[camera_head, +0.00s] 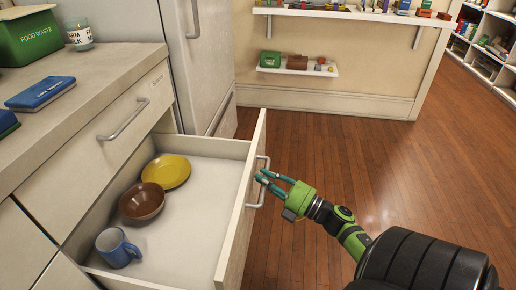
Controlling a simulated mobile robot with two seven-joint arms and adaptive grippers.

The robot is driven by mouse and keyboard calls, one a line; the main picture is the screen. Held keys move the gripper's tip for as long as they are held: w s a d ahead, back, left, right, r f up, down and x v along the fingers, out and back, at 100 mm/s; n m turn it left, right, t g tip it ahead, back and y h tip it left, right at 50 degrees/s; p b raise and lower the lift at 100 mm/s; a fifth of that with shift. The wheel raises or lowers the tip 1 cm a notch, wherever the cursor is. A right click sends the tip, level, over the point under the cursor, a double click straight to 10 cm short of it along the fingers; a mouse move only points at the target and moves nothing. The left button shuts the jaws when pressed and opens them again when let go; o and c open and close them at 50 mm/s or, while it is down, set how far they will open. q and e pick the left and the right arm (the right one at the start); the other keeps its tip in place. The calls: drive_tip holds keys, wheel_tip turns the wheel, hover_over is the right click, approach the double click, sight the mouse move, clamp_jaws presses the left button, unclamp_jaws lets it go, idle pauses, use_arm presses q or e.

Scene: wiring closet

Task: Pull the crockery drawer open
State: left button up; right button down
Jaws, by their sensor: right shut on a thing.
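The crockery drawer (222,241) stands pulled out from the counter unit at the left. Inside it are a yellow plate (175,170), a brown bowl (142,205) and a blue mug (117,250). My right gripper (264,178) comes in from the right and is shut on the drawer's metal handle (261,192), on the outer side of the drawer front. My left gripper is not in view.
A closed drawer (90,140) with its own handle is above the open one. The countertop (110,62) holds a green food waste bin (32,38), a glass (79,36) and a blue book (41,92). Wooden floor (420,170) to the right is clear.

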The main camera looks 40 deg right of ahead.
drive_tip(key=c, duration=1.2)
unclamp_jaws()
drive_tip(key=shift+o, duration=0.2)
drive_tip(key=shift+s, duration=0.15)
drive_tip(key=v, duration=1.2)
